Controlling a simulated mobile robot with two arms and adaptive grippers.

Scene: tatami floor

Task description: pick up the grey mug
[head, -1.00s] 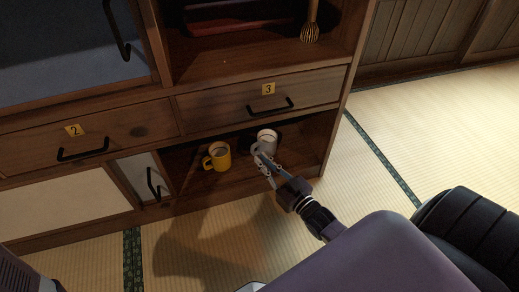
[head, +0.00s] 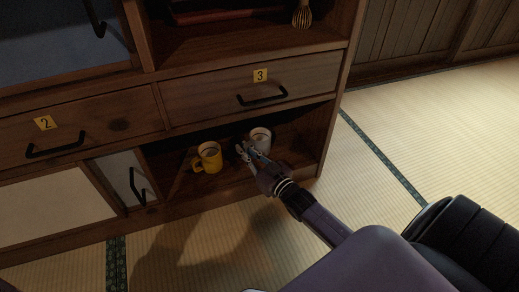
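The grey mug (head: 261,136) stands upright on the low shelf under drawer 3. Its rim and right side show; its lower left part and handle side are hidden behind my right gripper. My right gripper (head: 245,150) reaches in from the front right, with its fingertips at the left front of the grey mug. The fingers look spread apart. I cannot tell whether they touch the mug or stand around its handle. My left gripper is not in view.
A yellow mug (head: 209,157) stands just left of my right gripper on the same shelf (head: 228,179). Drawer 3 (head: 290,88) lies above the opening, and a cabinet side panel bounds it on the right. Tatami floor (head: 180,245) is clear in front.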

